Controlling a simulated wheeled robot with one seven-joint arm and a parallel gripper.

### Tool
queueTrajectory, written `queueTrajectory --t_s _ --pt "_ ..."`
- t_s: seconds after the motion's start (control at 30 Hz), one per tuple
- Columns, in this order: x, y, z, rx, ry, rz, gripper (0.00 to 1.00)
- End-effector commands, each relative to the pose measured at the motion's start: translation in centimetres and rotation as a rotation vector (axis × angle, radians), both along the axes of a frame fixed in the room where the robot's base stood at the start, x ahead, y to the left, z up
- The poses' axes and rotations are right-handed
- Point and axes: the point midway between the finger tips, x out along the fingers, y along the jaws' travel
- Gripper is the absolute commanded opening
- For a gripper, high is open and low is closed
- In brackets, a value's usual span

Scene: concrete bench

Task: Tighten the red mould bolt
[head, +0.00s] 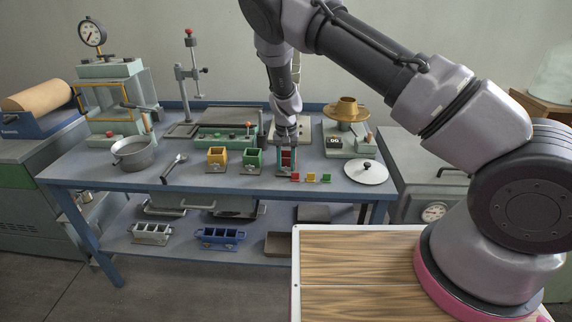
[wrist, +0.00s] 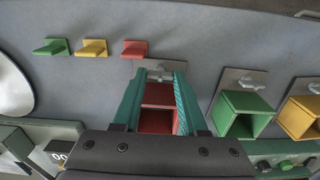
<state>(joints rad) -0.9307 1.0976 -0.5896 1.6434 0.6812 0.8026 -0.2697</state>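The red mould (wrist: 157,121) is a small open-topped box on a grey base plate, seen between my gripper's fingers in the wrist view. Its grey bolt (wrist: 160,76) sits on the plate at the mould's outer side, between the fingertips, with a gap visible on both sides. My gripper (wrist: 160,70) is open, with teal fingers on either side of the mould. I cannot tell whether they touch it. In the head view my gripper (head: 287,166) points down over the red mould (head: 287,155), largely hiding it; the bolt is not clear there.
A green mould (head: 252,159) and yellow mould (head: 217,157) stand to the left. Small red (head: 295,177), yellow (head: 311,177) and green (head: 326,178) markers lie in front. A round lid (head: 366,172) and scale (head: 345,143) are to the right, a pot (head: 133,153) far left.

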Motion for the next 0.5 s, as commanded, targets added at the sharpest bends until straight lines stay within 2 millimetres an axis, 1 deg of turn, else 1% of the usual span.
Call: queueTrajectory --t_s 0.17,0.5 --pt "0.00 0.02 0.03 -0.001 0.000 -0.045 0.00" --pt "0.05 0.04 0.06 -0.012 0.000 -0.351 0.00"
